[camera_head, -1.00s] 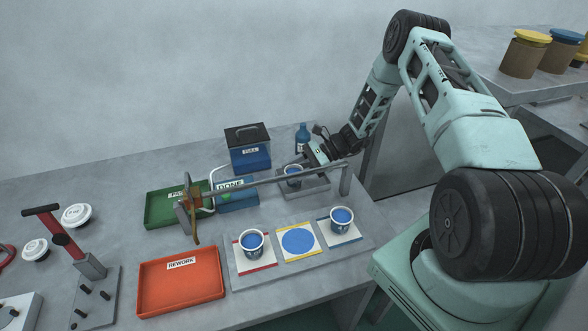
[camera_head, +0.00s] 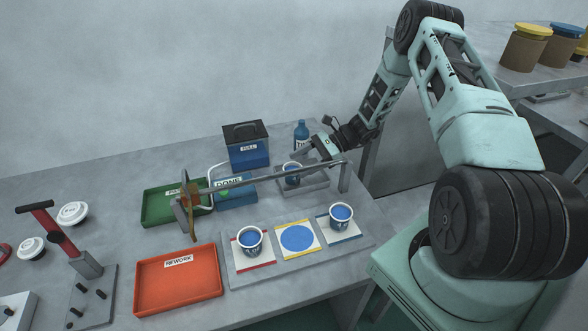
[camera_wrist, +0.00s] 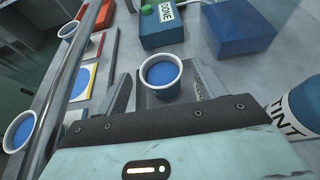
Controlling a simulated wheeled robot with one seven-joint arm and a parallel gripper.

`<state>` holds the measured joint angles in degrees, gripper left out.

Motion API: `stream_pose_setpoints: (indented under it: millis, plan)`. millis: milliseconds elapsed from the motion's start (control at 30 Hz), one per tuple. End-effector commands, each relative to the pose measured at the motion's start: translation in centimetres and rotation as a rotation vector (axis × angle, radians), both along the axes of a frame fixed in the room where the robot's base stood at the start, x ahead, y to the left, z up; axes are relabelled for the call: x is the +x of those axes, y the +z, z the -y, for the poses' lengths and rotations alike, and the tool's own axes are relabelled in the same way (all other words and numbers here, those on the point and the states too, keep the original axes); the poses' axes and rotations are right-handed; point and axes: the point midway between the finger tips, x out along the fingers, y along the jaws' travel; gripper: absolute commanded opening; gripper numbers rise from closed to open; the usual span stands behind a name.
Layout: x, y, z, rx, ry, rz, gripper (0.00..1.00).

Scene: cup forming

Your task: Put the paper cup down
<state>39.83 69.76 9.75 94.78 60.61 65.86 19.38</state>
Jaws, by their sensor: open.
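A white paper cup (camera_head: 292,179) with blue contents stands upright on a small grey tray (camera_head: 318,185) at the back right, behind the metal rail. My gripper (camera_head: 307,158) is just above and behind this cup in the head view, its fingertips hard to make out there. In the wrist view the cup (camera_wrist: 160,73) sits between the two spread fingers of my gripper (camera_wrist: 161,84), with a gap on each side. The gripper is open and holds nothing. The rail hides part of the cup in the head view.
Two more blue-filled cups stand on the red-edged (camera_head: 250,243) and blue-edged (camera_head: 341,216) squares. The yellow-edged square (camera_head: 297,239) between them is bare. The metal rail (camera_head: 265,178) runs close in front. A blue bottle (camera_head: 301,138) and a blue box (camera_head: 248,150) stand nearby.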

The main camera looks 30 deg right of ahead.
Motion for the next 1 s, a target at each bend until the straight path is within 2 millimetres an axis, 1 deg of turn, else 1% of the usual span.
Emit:
stream_pose_setpoints:
  millis: [33,100,200,300,867,933,1000]
  plan:
    - [-0.2,0.1,0.9,-0.003,-0.003,0.002,0.69]
    - [-0.5,0.5,1.8,-0.001,-0.001,0.001,0.69]
    - [-0.7,1.0,2.8,-0.002,-0.001,0.002,0.69]
    - [-1.0,1.4,3.3,0.000,0.000,0.000,0.69]
    - [-1.0,1.5,3.5,0.000,0.000,0.000,0.69]
    - [-1.0,1.8,3.5,0.000,0.000,0.000,0.69]
    - [-1.0,2.4,3.5,0.000,0.000,0.000,0.69]
